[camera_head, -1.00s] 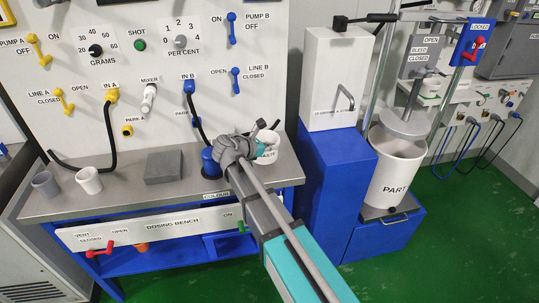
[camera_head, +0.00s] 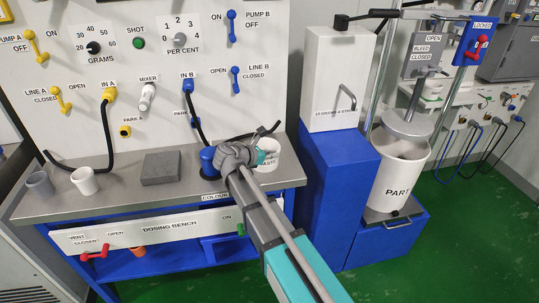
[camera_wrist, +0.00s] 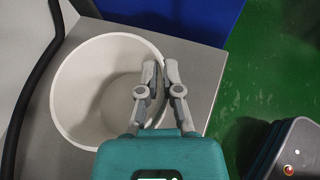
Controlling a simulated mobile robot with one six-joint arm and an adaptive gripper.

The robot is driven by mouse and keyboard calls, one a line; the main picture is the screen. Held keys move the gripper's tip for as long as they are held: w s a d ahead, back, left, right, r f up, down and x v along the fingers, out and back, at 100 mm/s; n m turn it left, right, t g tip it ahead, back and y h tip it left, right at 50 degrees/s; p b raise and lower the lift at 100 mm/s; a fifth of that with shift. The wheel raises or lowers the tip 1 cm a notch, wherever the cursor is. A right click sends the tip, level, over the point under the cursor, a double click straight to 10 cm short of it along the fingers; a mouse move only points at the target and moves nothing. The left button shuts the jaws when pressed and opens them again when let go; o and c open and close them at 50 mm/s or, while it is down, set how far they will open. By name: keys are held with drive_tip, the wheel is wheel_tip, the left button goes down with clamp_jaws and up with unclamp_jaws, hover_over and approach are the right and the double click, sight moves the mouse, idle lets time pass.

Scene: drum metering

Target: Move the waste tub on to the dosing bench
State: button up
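The waste tub (camera_head: 270,157) is a white, open-topped tub lettered WASTE, at the right end of the dosing bench (camera_head: 120,204). It appears upright and empty, at or just over the bench top; its base contact is hidden. In the wrist view the tub (camera_wrist: 88,100) is over the grey bench corner. My gripper (camera_wrist: 161,72) straddles the tub's right rim, one finger inside and one outside, with the fingers close together on the wall. In the head view my gripper (camera_head: 262,156) partly covers the tub.
A grey block (camera_head: 160,168), a white cup (camera_head: 84,181) and a grey cup (camera_head: 39,184) stand further left. A blue cabinet (camera_head: 338,195) rises just right of the bench.

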drive_tip(key=o, duration=0.4)
drive_tip(key=shift+r, duration=0.15)
drive_tip(key=p+v, duration=0.4)
drive_tip(key=v, duration=0.8)
drive_tip(key=shift+p, duration=0.4)
idle(0.4)
drive_tip(key=shift+w+d, duration=0.1)
